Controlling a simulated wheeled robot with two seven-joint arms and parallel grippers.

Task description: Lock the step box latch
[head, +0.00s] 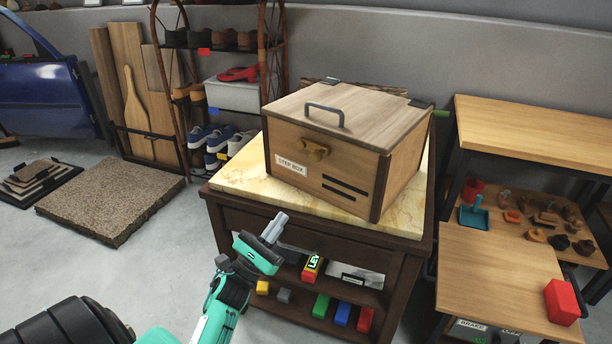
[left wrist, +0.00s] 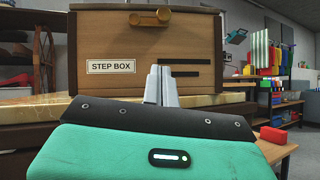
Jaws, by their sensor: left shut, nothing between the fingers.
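The step box (head: 350,158) is a wooden box with a closed lid and a dark handle on top. It sits on a marble-topped cabinet (head: 232,176). The brass latch (head: 313,150) is on the upper part of its front face; it also shows at the top of the left wrist view (left wrist: 150,18). Whether the latch is locked I cannot tell. My left gripper (head: 274,228) is shut and empty, in front of the cabinet, below and apart from the latch. In the left wrist view its fingertips (left wrist: 161,72) point toward the box front. My right gripper is not in view.
The cabinet's shelf (head: 322,287) holds several coloured blocks. A shoe rack (head: 208,95) stands behind on the left. Wooden tables (head: 500,260) with small objects stand on the right, near the cabinet. Floor on the left is clear up to a rough stone slab (head: 110,200).

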